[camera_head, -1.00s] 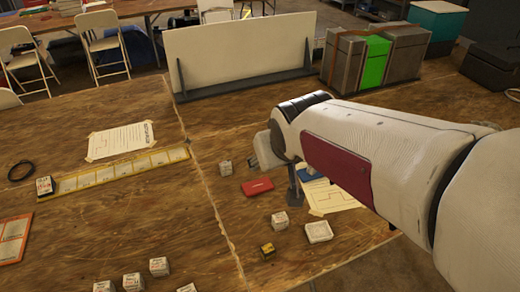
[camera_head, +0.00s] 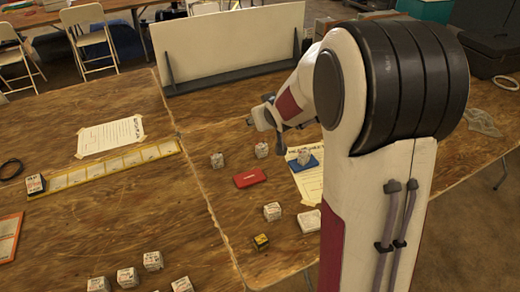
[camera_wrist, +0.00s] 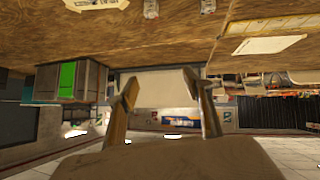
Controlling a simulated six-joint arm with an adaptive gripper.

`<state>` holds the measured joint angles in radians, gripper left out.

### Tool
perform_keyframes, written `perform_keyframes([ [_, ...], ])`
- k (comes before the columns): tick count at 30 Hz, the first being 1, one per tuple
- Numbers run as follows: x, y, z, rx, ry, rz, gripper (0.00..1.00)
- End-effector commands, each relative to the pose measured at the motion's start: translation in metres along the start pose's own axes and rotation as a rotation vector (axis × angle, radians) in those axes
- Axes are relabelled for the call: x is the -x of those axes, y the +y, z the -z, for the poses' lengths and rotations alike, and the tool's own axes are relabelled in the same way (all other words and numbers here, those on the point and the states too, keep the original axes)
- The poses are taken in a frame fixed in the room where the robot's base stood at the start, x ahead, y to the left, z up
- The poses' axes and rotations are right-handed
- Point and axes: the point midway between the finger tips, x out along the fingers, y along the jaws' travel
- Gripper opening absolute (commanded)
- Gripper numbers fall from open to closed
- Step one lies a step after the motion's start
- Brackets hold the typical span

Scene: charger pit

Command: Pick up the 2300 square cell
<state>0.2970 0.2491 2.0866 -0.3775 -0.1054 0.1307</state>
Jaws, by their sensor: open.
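Several small white labelled cubes stand on the wooden table in the head view. One cell (camera_head: 217,160) and another cell (camera_head: 262,150) stand near the red flat case, a third cell (camera_head: 305,156) is on a blue pad, and another (camera_head: 272,211) is nearer. More stand at the front edge of the picture, such as this cell (camera_head: 153,260). The labels are too small to read, so I cannot tell which is the 2300 square cell. My gripper (camera_head: 262,118) is above the table beyond the cubes. In the wrist view my gripper (camera_wrist: 160,80) is open and empty.
A red case (camera_head: 249,178), a small yellow-black block (camera_head: 261,241) and a white tray (camera_head: 309,221) lie on the table. A yellow strip (camera_head: 110,165) lies left. A white panel (camera_head: 235,45) stands at the back. Bare wood lies between them.

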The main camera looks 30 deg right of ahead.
Motion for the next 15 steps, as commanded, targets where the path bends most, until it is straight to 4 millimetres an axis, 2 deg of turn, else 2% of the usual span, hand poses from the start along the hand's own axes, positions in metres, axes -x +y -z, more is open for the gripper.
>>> perform_keyframes([
  [3,-0.027,0.006,-0.004,0.001,0.020,0.006,0.50],
  [15,-0.107,0.022,-0.023,-0.002,0.104,0.046,0.50],
])
